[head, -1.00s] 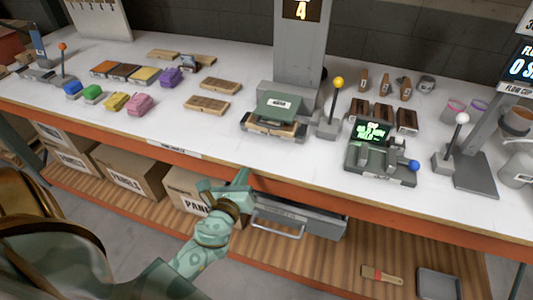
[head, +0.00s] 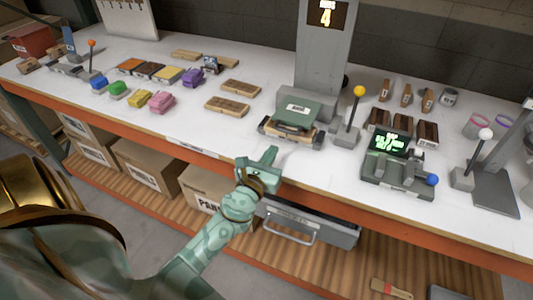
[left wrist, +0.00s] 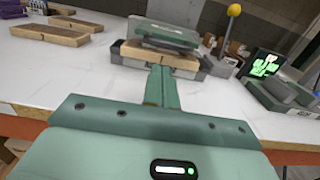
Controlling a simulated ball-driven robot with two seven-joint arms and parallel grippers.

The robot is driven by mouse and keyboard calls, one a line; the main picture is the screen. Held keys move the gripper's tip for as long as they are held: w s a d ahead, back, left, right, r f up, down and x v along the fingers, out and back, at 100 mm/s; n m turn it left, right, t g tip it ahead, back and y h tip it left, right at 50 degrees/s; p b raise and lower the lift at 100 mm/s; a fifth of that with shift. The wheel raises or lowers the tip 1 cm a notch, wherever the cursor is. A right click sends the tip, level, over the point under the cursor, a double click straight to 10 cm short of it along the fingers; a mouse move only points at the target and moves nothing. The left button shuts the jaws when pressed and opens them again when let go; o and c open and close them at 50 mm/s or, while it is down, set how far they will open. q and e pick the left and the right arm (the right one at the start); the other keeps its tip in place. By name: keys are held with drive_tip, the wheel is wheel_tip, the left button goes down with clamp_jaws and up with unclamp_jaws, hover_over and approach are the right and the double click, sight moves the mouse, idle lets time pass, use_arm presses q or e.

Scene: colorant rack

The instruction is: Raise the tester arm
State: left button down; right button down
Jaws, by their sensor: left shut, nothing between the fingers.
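A small grey-green device with a lit green screen (head: 395,144) stands on the bench right of centre. A blue ball knob (head: 432,180) is at its right side; I cannot tell for certain that this is the tester arm. The device also shows at the right of the left wrist view (left wrist: 285,90). My left gripper (head: 268,158) is shut and empty at the bench's front edge, left of the device and apart from it. In the left wrist view its closed fingers (left wrist: 160,85) point toward the green-topped press (left wrist: 165,35). My right gripper is not in view.
The press with a green block (head: 300,108) stands ahead, beside a yellow-knobbed lever (head: 359,91). A white-knobbed lever (head: 486,134) is farther right. Wooden pieces (head: 227,106) and coloured blocks (head: 162,102) lie to the left.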

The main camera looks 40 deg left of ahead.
use_arm(q)
drive_tip(key=x, duration=0.5)
